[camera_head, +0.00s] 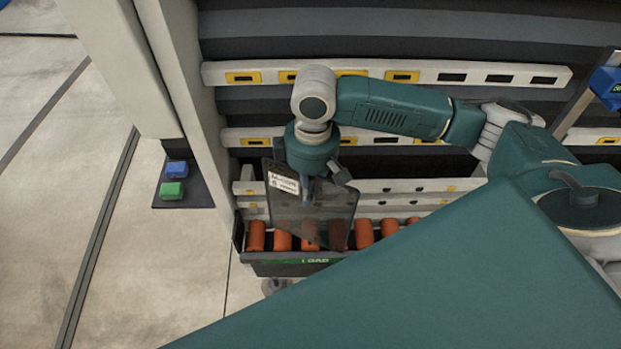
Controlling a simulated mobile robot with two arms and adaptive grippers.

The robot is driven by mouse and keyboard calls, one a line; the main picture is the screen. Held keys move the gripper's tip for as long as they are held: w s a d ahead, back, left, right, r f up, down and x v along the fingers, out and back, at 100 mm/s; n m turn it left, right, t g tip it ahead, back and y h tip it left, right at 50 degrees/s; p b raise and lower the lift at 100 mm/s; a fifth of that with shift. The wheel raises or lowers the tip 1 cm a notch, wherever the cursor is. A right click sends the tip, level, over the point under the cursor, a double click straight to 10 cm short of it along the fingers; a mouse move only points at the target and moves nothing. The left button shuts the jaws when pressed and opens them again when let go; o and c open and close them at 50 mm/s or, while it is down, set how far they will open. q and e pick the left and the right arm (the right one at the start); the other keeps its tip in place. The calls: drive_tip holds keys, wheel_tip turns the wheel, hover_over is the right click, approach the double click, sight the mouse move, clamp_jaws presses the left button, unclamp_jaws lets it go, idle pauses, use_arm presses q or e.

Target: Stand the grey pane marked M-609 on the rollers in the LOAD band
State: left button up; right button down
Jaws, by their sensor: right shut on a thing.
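The grey see-through pane (338,206) bears a white label at its upper left; its print is too small to read surely. My right gripper (308,190) is shut on the pane near its upper part. The pane is upright, slightly tilted in the picture, with its lower edge at the orange rollers (363,233). I cannot tell whether it touches them. The green LOAD band (312,261) is on the front of the roller trough, just below the pane. My left gripper is not in view.
White rails (460,72) with yellow and black slots run across the dark washer behind my right arm. A pale post (180,90) stands left of the trough. A panel with a blue and a green button (172,190) lies further left. The floor at left is clear.

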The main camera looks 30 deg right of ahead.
drive_tip(key=n+p, duration=0.2)
drive_tip(key=d+n+p, duration=0.1)
drive_tip(key=p, duration=0.2)
drive_tip(key=shift+d+r+n, duration=0.1)
drive_tip(key=shift+r+n, duration=0.05)
drive_tip(key=shift+n, duration=0.25)
drive_tip(key=shift+s+d+f+n+p, duration=0.1)
drive_tip(key=shift+d+f+n+p, duration=0.25)
drive_tip(key=shift+p, duration=0.25)
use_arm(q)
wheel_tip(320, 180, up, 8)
use_arm(e)
drive_tip(key=shift+f, duration=0.1)
drive_tip(key=shift+w+d+f+b, duration=0.15)
drive_tip(key=shift+w+f+b, duration=0.4)
drive_tip(key=shift+b, duration=0.4)
use_arm(q)
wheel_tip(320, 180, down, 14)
drive_tip(key=b, duration=1.2)
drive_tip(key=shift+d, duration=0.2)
use_arm(e)
drive_tip(key=shift+w+d+f, duration=0.65)
drive_tip(key=shift+w+f, duration=0.7)
drive_tip(key=shift+f, duration=0.15)
drive_tip(key=shift+w+d+f, duration=0.65)
drive_tip(key=shift+w+f, duration=0.65)
drive_tip(key=shift+f, duration=0.2)
drive_tip(key=shift+w+d+f, duration=0.65)
drive_tip(key=shift+w+f, duration=0.7)
drive_tip(key=shift+f, duration=0.15)
